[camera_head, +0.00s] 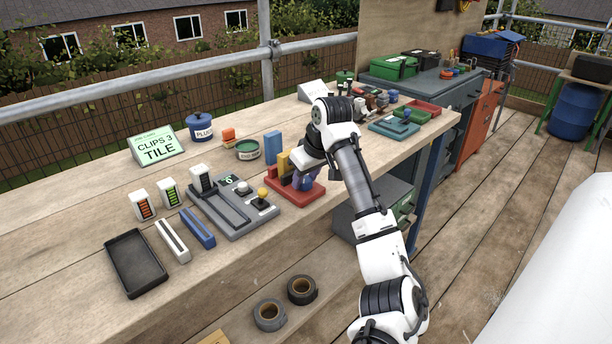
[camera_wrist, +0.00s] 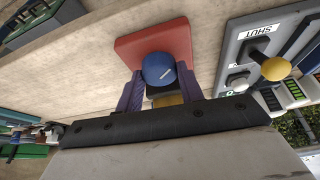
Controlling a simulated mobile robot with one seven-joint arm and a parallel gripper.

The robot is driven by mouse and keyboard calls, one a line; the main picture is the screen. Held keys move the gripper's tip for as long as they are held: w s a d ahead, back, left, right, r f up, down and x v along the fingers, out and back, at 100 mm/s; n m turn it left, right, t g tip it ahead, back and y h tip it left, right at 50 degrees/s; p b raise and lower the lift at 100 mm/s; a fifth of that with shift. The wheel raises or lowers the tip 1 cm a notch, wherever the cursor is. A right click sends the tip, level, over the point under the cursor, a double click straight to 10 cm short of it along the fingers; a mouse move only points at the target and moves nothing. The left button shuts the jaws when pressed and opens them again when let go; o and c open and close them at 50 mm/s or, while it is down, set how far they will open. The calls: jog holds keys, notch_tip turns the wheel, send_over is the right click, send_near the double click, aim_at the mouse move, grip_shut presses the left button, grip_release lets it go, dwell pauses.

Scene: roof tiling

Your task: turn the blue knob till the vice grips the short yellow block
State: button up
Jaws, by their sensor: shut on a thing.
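The vice is red, and its base (camera_head: 283,195) sits on the workbench near the middle of the head view. It also shows in the wrist view (camera_wrist: 130,46). The blue knob (camera_wrist: 158,69), with a pale line on its face, is between the two purple fingers of my gripper (camera_wrist: 160,82), which is shut on it. In the head view my gripper (camera_head: 304,181) is over the vice and hides most of the knob. The yellow block (camera_head: 283,164) stands upright at the vice. A bit of yellow (camera_wrist: 167,100) shows below the knob in the wrist view; whether the jaws touch the block is hidden.
A blue block (camera_head: 273,145) stands behind the vice. A grey panel (camera_head: 247,217) with levers is close on the left; its SHUT label shows in the wrist view (camera_wrist: 258,32). A teal fixture (camera_head: 394,127) is to the right. The bench front is mostly clear.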

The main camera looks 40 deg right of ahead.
jog(key=shift+a, duration=0.1)
jog(key=m+h+p, duration=0.1)
jog(key=m+p, duration=0.1)
jog(key=m, duration=0.1)
jog(key=m+h+p, duration=0.1)
jog(key=m+p, duration=0.1)
jog(key=m, duration=0.1)
jog(key=shift+w+a+r+g, duration=0.1)
jog(key=shift+a+r+g, duration=0.05)
jog(key=shift+g, duration=0.25)
jog(key=shift+m+g+h+p, duration=0.5)
jog(key=shift+m+h+p, duration=0.2)
jog(key=shift+m+p, duration=1.2)
jog(key=shift+m, duration=0.4)
jog(key=o, duration=1)
